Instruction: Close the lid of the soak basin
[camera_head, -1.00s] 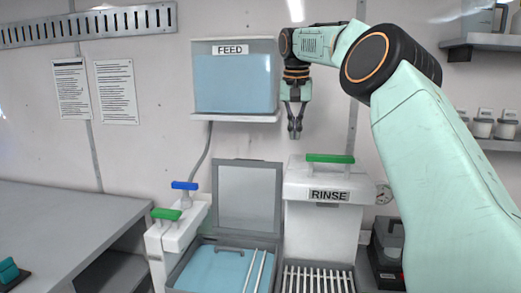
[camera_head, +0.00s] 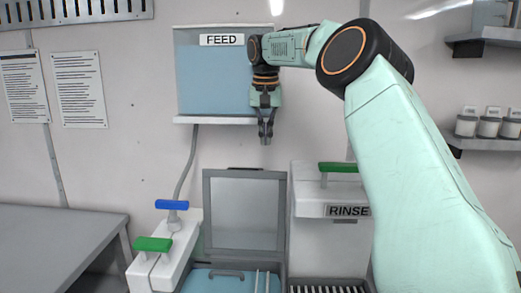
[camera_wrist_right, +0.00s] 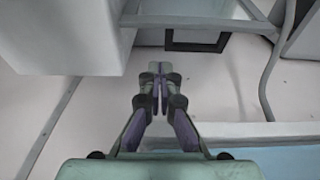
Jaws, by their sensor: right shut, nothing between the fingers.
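The soak basin (camera_head: 197,284) is at the bottom centre of the head view, cut off by the lower edge, with blue liquid and pale rods inside. Its grey-framed lid (camera_head: 243,213) stands open, upright behind the basin. A dark handle (camera_head: 245,169) shows at the lid's top edge. A dark bracket, likely this handle, also shows in the wrist view (camera_wrist_right: 196,46). My right gripper (camera_head: 266,139) points down, shut and empty, above the lid's upper right part and apart from it. Its closed fingers show in the wrist view (camera_wrist_right: 157,75). My left gripper is not in view.
The feed tank (camera_head: 212,80) hangs on the wall behind my gripper. The white rinse unit (camera_head: 325,235) stands right of the lid. A white block with blue (camera_head: 172,204) and green (camera_head: 153,244) handles stands left. A grey table (camera_head: 60,235) is farther left.

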